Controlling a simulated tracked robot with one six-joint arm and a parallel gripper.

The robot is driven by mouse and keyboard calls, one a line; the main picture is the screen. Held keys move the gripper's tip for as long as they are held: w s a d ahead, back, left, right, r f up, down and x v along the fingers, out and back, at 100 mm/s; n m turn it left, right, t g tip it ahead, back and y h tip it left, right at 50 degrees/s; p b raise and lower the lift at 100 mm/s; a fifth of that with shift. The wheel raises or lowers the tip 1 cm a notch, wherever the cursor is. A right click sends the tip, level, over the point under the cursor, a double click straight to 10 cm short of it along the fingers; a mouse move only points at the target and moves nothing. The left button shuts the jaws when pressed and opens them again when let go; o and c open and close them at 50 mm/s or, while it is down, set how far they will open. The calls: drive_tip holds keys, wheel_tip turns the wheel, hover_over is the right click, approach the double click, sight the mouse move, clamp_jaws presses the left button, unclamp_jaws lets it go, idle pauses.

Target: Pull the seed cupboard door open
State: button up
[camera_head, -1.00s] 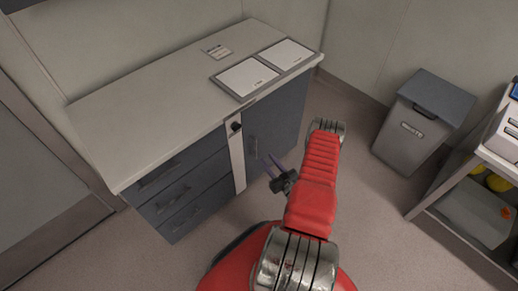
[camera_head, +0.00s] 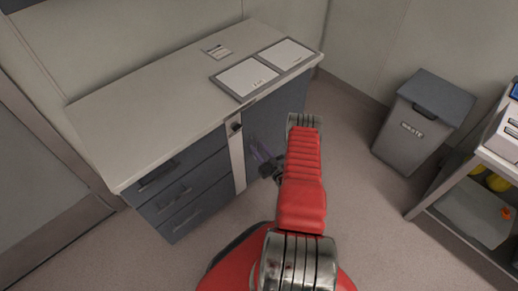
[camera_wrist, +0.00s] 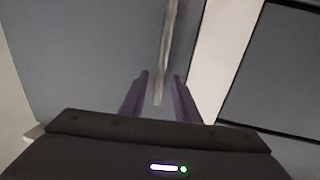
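The seed cupboard door (camera_head: 277,117) is the dark grey panel at the right of the bench front, and it looks shut. It also fills the left of the wrist view (camera_wrist: 80,60). Its upright metal bar handle (camera_wrist: 167,50) runs down between the two purple fingers of my gripper (camera_wrist: 160,98). The fingers stand apart, one on each side of the handle's lower end, with gaps showing. In the head view my gripper (camera_head: 260,152) is close to the door front, and the handle is hard to make out there.
Drawers (camera_head: 185,190) are left of the door, past a pale strip with a black knob (camera_head: 236,127). The worktop (camera_head: 150,105) overhangs above. A grey waste bin (camera_head: 422,120) and a shelf cart (camera_head: 460,190) stand at right. Floor between bench and bin is clear.

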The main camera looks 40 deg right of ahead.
clamp_jaws()
idle(0.3)
